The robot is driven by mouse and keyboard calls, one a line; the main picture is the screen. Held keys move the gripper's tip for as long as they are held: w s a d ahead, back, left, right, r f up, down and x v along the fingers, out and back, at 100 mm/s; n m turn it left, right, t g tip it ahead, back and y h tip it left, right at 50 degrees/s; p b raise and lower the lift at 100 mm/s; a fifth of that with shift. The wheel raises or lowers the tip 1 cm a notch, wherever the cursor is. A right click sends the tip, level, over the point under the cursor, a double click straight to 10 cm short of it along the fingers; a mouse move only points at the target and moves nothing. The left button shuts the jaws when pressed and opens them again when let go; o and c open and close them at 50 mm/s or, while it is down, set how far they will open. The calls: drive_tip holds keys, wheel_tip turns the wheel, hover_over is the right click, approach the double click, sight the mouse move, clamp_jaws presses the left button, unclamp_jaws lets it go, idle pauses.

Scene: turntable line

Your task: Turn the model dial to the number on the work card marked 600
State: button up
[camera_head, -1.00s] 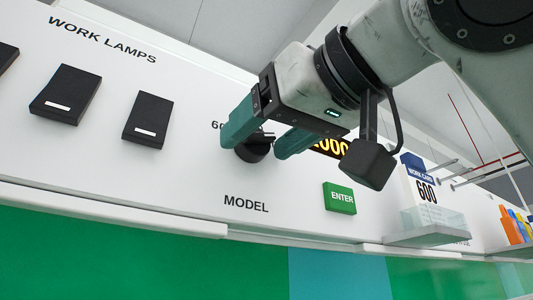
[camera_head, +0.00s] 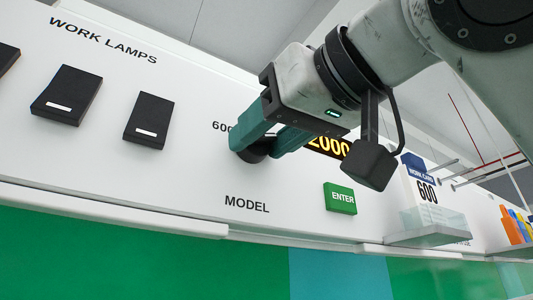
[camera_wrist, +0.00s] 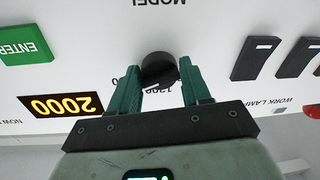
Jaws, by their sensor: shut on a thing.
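The black model dial (camera_head: 255,156) is on the white panel above the label MODEL, mostly hidden by my fingers in the head view. In the wrist view the round dial (camera_wrist: 158,66) shows between my fingertips, with part of a scale number, seemingly 1200, beside it. My gripper (camera_head: 262,146) is closed around the dial; it also shows in the wrist view (camera_wrist: 158,78). The work card (camera_head: 426,185) marked 600 stands in a clear holder to the right. The orange display (camera_head: 328,146) reads 2000, and upside down in the wrist view (camera_wrist: 60,105).
A green ENTER button (camera_head: 340,198) sits right of the dial, close to my gripper. Black work lamp switches (camera_head: 149,120) are on the left. A ledge runs below the panel. Coloured bottles (camera_head: 515,226) stand at the far right.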

drive_tip(key=shift+d, duration=0.1)
drive_tip(key=n+p, duration=0.1)
drive_tip(key=n, duration=0.2)
drive_tip(key=shift+w+r+n+h, duration=0.1)
drive_tip(key=shift+r+n+h, duration=0.05)
drive_tip(key=shift+n+h, duration=0.2)
drive_tip(key=n+p, duration=0.1)
drive_tip(key=n, duration=0.3)
drive_tip(key=shift+r, duration=0.1)
drive_tip(key=n+p, duration=0.1)
drive_tip(key=n, duration=0.2)
drive_tip(key=shift+d+r+n+h, duration=0.1)
drive_tip(key=shift+n+h, duration=0.15)
drive_tip(key=shift+n, duration=0.1)
drive_tip(key=shift+a+r+n+t+h+p, duration=0.1)
drive_tip(key=shift+n+t+h+p, duration=0.25)
drive_tip(key=shift+n+p, duration=2.1)
drive_tip(key=shift+a+r+n+t+h+p, duration=0.15)
drive_tip(key=shift+n+h, duration=0.3)
drive_tip(key=shift+n, duration=4.4)
drive_tip(key=shift+s+f, duration=0.15)
drive_tip(key=shift+s, duration=0.05)
